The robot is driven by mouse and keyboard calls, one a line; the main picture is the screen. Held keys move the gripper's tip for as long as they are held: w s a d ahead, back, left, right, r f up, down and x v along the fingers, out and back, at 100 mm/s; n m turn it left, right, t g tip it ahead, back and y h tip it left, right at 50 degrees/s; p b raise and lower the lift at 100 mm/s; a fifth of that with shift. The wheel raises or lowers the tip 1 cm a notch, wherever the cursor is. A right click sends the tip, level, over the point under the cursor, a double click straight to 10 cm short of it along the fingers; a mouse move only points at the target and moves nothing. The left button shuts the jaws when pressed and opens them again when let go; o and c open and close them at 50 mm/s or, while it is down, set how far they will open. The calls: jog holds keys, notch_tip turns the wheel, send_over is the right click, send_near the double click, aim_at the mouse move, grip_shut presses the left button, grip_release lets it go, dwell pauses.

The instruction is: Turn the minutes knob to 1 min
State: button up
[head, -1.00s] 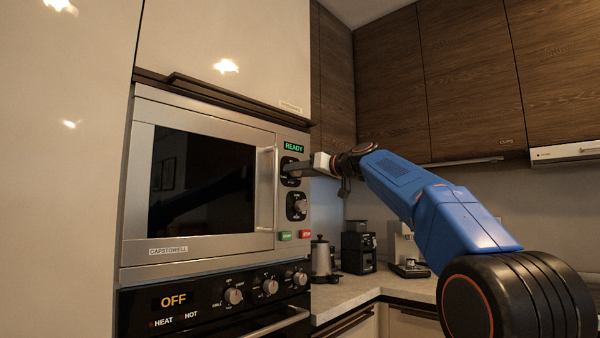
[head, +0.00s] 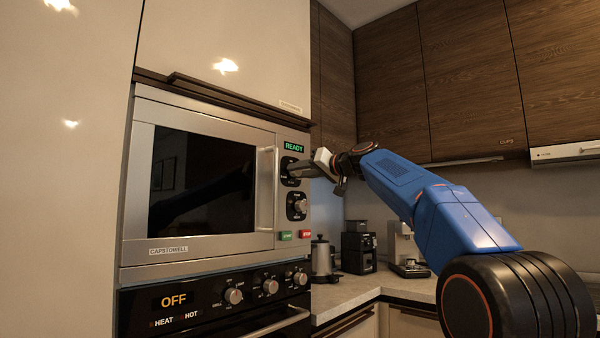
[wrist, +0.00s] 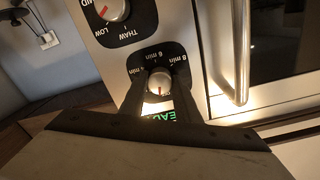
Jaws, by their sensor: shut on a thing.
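The minutes knob (wrist: 160,82) is a small silver dial with a red mark, on a black plate with labels such as 4 min, 6 min and 8 min. In the wrist view it appears upside down between my two dark fingers. My gripper (wrist: 160,92) is shut on the knob, one finger on each side. The red mark points down in that view, toward the display; the label there is hidden by my fingers. In the head view my gripper (head: 292,169) reaches the upper dial plate (head: 287,161) under the green READY display (head: 294,148) and hides most of the knob.
A second knob (head: 299,206) sits below, with LOW and THAW labels in the wrist view (wrist: 115,9). The microwave door handle (head: 266,190) stands close to the left. Start (head: 285,236) and stop (head: 306,234) buttons lie beneath. The oven (head: 215,300) shows OFF.

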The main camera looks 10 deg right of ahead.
jog(key=shift+m, duration=1.2)
jog(key=o, duration=1)
jog(key=shift+o, duration=0.2)
jog(key=shift+s+d, duration=0.1)
jog(key=shift+d, duration=0.05)
jog(key=v, duration=1.7)
jog(key=shift+s+r, duration=0.1)
